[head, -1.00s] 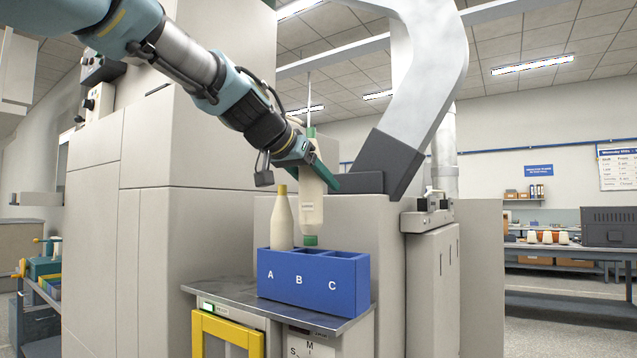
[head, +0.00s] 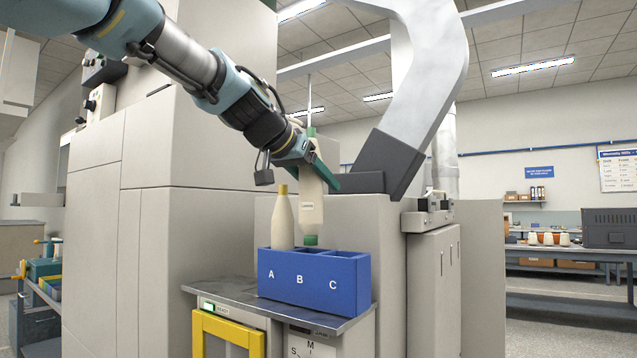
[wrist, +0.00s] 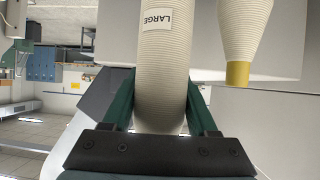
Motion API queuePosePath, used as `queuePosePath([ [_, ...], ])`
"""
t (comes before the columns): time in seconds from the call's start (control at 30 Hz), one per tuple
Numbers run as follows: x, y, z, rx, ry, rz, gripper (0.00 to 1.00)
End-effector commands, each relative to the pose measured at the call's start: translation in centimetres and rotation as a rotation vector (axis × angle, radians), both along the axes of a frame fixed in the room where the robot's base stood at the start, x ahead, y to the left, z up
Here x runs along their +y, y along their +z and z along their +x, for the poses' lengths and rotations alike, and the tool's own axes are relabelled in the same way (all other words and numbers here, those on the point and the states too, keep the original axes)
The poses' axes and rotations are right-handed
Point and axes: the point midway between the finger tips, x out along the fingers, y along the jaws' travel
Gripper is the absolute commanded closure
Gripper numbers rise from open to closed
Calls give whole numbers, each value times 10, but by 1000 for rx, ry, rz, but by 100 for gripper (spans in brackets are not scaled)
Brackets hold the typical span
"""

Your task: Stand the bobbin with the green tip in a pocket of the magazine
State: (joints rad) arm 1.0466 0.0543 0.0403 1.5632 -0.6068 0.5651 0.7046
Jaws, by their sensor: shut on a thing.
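My gripper (head: 313,176) is shut on a cream bobbin (head: 311,212) with a green tip at its top and a green base. The bobbin hangs upright over the blue magazine (head: 315,297), its base at about the rim of the middle pocket, marked B. I cannot tell if the base is inside the pocket. The wrist view shows the held bobbin (wrist: 163,70) between the two green fingers, with a label reading LARGE. A second cream bobbin with a yellow tip (head: 282,217) stands in pocket A. Pocket C looks empty.
The magazine stands on a grey metal top (head: 235,290) with a yellow-framed unit below. A large machine body (head: 210,120) is close at left, and a grey curved arm (head: 425,90) rises behind. Several bobbins stand on a far bench (head: 548,238).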

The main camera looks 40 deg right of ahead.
Motion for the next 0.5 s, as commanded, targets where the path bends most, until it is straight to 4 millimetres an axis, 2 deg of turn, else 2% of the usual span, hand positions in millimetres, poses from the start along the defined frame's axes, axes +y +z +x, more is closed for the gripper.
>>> queuePosePath([
  [0.5, 0, -11, 0, 0, 0, -1, 100],
])
